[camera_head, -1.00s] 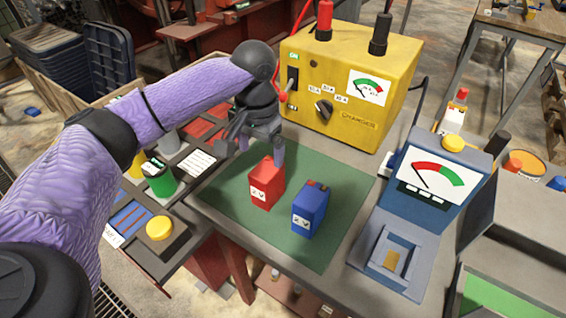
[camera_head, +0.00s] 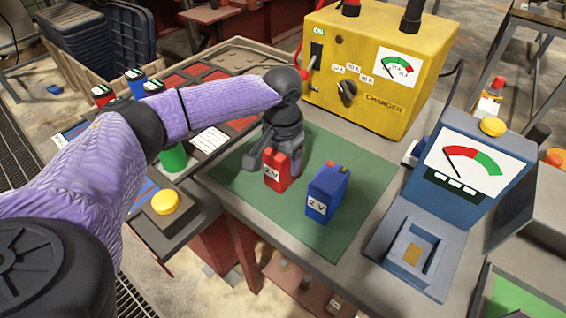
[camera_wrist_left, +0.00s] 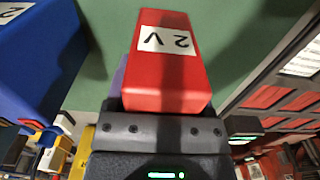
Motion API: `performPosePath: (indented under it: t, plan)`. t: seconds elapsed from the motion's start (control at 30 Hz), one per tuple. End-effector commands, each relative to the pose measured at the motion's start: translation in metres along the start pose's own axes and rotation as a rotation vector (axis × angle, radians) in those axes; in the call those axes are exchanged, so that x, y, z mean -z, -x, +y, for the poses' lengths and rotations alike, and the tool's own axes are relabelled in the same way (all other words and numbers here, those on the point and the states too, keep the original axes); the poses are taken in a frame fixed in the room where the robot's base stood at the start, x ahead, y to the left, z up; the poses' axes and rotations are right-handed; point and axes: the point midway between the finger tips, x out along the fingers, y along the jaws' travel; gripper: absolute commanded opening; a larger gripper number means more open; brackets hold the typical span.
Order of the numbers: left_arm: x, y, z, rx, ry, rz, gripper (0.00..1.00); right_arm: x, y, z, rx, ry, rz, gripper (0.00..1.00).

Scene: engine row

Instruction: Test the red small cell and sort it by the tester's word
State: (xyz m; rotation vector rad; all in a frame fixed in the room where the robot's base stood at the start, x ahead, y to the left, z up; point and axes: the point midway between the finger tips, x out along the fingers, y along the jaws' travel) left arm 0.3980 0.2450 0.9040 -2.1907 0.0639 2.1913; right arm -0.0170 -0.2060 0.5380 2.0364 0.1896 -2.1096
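The red small cell (camera_head: 276,174), marked 2 V, stands upright on the green mat (camera_head: 340,237). It fills the middle of the left wrist view (camera_wrist_left: 169,75), close against the gripper's palm. My left gripper (camera_head: 266,162) is lowered at the cell from behind. One finger shows left of the cell, seemingly apart from it; the other finger is hidden. The gripper looks open. The blue tester (camera_head: 440,190) stands at the right. Its cradle (camera_head: 416,252) is empty and its needle lies over the red part of the dial. My right gripper is out of view.
A blue 2 V cell (camera_head: 325,192) stands right beside the red one. The yellow charger (camera_head: 375,70) rises behind the mat. Sorting trays with several cylindrical cells lie left, partly behind my arm. A yellow button (camera_head: 165,202) is at the front left. The mat's front is clear.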

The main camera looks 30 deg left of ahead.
Motion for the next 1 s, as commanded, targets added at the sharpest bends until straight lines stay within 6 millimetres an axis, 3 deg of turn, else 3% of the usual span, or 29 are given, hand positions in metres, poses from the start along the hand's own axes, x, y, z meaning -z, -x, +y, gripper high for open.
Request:
performPosePath:
  t: [0.03,0.3,0.77,1.0]
  plan:
    - [0.0,0.0,0.0,0.0,0.0,0.0,0.53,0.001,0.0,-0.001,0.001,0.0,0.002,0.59]
    - [0.0,0.0,0.0,0.0,0.0,0.0,0.0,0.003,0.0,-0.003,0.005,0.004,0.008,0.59]
    - [0.001,0.005,0.0,0.0,0.0,0.003,0.0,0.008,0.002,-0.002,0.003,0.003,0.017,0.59]
    - [0.001,0.064,0.0,-0.002,0.001,0.007,0.0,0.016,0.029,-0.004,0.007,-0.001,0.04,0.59]
